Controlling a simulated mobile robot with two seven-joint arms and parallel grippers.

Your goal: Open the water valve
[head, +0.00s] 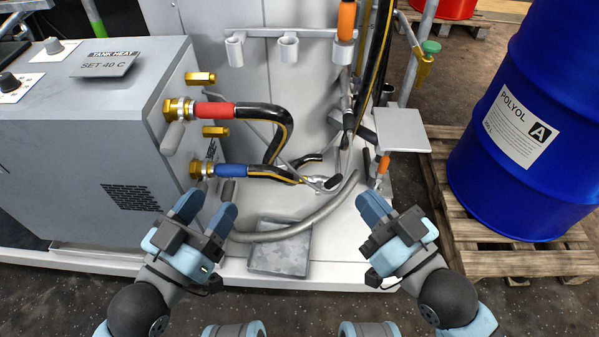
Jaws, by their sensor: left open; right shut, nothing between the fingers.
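I cannot tell which fitting is the water valve. On the right side of the grey heater box, a red-sleeved hose (215,110) and a blue-sleeved hose (232,170) join brass couplings. A brass piece (200,78) sits above the red hose, and another brass piece (216,131) sits below it. At the upper right, a brass fitting with a green cap (430,47) is on a grey pipe. My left gripper (207,210) is open and empty, just below the blue hose. My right gripper (374,208) is shut and empty, in front of the white base plate.
The grey heater box (125,150) with a "SET 40 C" sign fills the left. A blue POLYOL drum (545,110) stands on a wooden pallet (480,262) at right. A grey hose (320,212) lies across the white base. A small square plate (402,130) stands at centre right.

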